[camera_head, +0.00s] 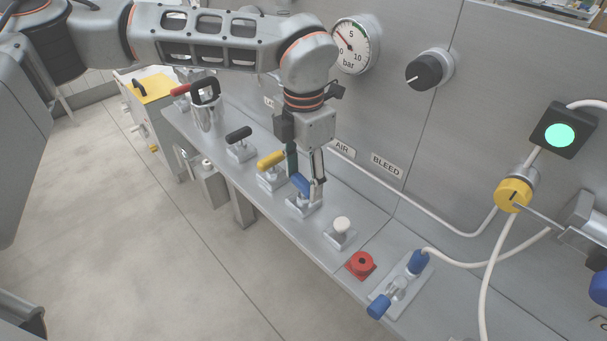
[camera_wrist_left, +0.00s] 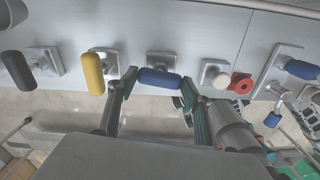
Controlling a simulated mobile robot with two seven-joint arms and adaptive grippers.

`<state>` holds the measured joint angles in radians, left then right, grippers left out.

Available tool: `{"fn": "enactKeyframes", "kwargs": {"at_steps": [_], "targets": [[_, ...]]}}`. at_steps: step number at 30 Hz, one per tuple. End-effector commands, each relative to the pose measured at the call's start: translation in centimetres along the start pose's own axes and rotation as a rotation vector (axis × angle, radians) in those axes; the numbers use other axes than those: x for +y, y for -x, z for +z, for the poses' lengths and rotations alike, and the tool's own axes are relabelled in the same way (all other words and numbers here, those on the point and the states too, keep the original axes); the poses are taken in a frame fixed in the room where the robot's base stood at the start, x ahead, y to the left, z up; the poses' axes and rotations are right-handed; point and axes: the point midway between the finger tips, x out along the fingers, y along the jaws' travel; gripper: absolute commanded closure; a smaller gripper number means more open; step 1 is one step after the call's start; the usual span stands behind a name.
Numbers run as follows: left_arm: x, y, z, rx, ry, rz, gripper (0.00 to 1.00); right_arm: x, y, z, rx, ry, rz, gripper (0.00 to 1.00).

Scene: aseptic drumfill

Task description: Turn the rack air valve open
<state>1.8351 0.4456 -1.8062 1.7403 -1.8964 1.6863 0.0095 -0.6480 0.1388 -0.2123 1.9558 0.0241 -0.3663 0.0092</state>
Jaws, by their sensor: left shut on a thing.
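The rack air valve is likely the blue-handled lever (camera_head: 300,184) on a small metal base on the rack's shelf, below and left of the AIR label (camera_head: 342,150). Its handle lies crosswise in the left wrist view (camera_wrist_left: 158,78). My left gripper (camera_head: 307,182) reaches down over it from above. Its two fingers (camera_wrist_left: 156,82) stand at the two ends of the blue handle and are shut on it. The far finger hides part of the valve base in the head view.
A yellow-handled lever (camera_head: 271,160) and a black one (camera_head: 239,134) stand close left. A white-topped knob (camera_head: 342,224), a red button (camera_head: 361,262) and a blue-ended fitting (camera_head: 397,284) are to the right. A gauge (camera_head: 355,46) and black knob (camera_head: 424,73) are on the wall.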

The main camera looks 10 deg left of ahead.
Motion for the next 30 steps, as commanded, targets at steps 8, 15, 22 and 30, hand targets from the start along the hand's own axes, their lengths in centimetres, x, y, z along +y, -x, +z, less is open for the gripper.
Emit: {"fn": "enactKeyframes", "kwargs": {"at_steps": [8,15,22,30], "targets": [[-0.03,-0.09,-0.04,0.002,0.122,-0.001,0.72,0.04,0.05,-0.14,0.001,0.001,0.000,0.60],[-0.03,-0.10,-0.04,0.002,0.162,-0.001,0.72,0.11,0.13,-0.60,0.008,0.002,0.001,0.60],[-0.02,-0.10,-0.05,0.002,0.167,-0.001,0.72,0.13,0.15,-0.71,0.010,0.002,0.001,0.60],[-0.02,-0.09,-0.06,0.003,0.167,-0.001,0.33,0.10,0.13,-0.53,0.007,0.002,0.001,0.60]]}}
